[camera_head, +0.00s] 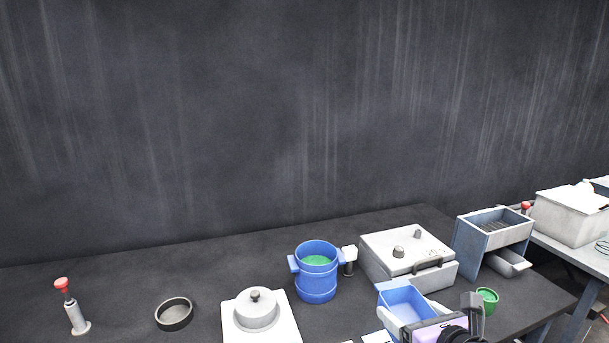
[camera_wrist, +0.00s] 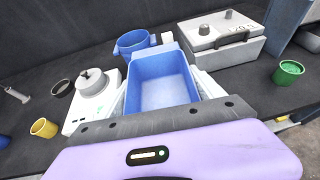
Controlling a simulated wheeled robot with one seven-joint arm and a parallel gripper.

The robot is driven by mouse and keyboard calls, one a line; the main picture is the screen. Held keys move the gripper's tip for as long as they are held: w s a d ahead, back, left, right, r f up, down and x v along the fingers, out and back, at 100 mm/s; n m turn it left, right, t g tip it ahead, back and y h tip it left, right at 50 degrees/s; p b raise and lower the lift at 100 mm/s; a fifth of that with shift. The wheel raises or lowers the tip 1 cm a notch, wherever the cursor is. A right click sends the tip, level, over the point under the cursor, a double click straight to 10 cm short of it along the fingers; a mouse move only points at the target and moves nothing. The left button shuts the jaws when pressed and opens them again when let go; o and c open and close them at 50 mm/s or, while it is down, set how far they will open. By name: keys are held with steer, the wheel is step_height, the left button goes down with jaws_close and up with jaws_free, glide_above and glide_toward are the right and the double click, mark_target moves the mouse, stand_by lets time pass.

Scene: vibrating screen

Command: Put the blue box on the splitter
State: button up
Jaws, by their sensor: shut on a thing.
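The blue box (camera_head: 405,300) is an open, empty tray-like box at the lower right of the head view, above the table's front part. It also shows in the middle of the wrist view (camera_wrist: 162,88). My gripper (camera_head: 428,318) is shut on the blue box, with a pale finger at each side of it. The splitter looks to be the blue-grey metal box with a slotted top (camera_head: 494,234) at the right end of the dark table. A light metal tray (camera_head: 507,262) sits low at its front. The blue box is apart from it, to its left.
A white control case (camera_head: 407,255) stands between the blue bucket (camera_head: 316,272) and the splitter. A green cup (camera_head: 487,300) is near the splitter's front. A white scale with a lidded pot (camera_head: 256,310), a dark dish (camera_head: 174,313) and a red-topped tool (camera_head: 72,307) are leftward.

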steer(key=s+f+m+h, duration=0.1)
steer(key=s+f, duration=0.8)
steer(key=f, duration=0.4)
steer(key=s+f+m+h, duration=0.1)
steer(key=s+f+h, duration=0.1)
steer(key=s+f, duration=0.7)
step_height(320, 180, down, 4)
steer(key=shift+s+a+r+m+t+b, duration=0.15)
steer(key=shift+s+a+m+t+b, duration=0.15)
steer(key=shift+b, duration=0.1)
